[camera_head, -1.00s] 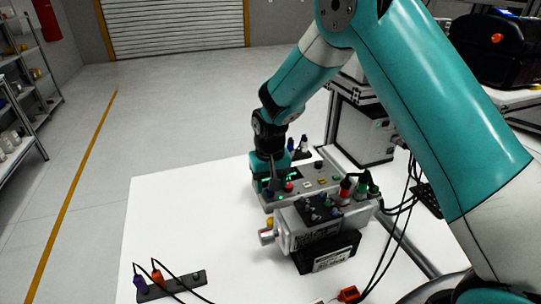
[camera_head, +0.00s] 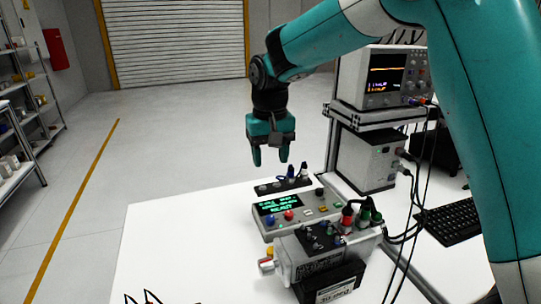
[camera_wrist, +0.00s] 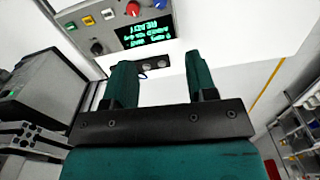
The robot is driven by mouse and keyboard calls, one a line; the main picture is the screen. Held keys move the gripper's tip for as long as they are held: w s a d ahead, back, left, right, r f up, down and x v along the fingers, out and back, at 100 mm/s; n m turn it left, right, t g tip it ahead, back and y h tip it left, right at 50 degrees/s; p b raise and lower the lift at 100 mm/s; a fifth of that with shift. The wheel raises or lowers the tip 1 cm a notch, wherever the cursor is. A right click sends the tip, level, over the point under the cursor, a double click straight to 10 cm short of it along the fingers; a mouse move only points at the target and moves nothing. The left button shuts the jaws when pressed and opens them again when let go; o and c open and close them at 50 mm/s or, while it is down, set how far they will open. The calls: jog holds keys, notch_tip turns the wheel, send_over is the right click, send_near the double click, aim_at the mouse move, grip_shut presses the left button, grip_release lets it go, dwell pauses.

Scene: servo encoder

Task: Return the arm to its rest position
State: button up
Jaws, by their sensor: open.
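My gripper (camera_head: 270,157) is teal with two fingers pointing down, and it hangs in the air above the far side of the white table. Its fingers are apart with nothing between them, as the wrist view (camera_wrist: 160,82) also shows. Below it stands a grey control box (camera_head: 328,212) with a lit green-text display, a red knob, a blue knob and several buttons. The box also shows upside down at the top of the wrist view (camera_wrist: 97,33). My gripper is clear of the box.
A grey device (camera_head: 300,252) with knobs and plugged cables stands in front of the control box. A dark socket strip (camera_head: 270,187) lies behind the box. An instrument with a screen (camera_head: 385,78) sits on a shelf frame at right. A keyboard (camera_head: 450,223) lies at right.

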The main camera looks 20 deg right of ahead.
jog(key=s+a+r+n+y, duration=0.1)
jog(key=s+n, duration=0.3)
jog(key=s, duration=1)
jog(key=s+a+r+n+y, duration=0.2)
jog(key=s+a+n+y, duration=0.1)
jog(key=s, duration=1.2)
jog(key=shift+a+n, duration=0.2)
jog(key=shift+n, duration=0.3)
jog(key=shift+c, duration=0.9)
jog(key=shift+d, duration=0.1)
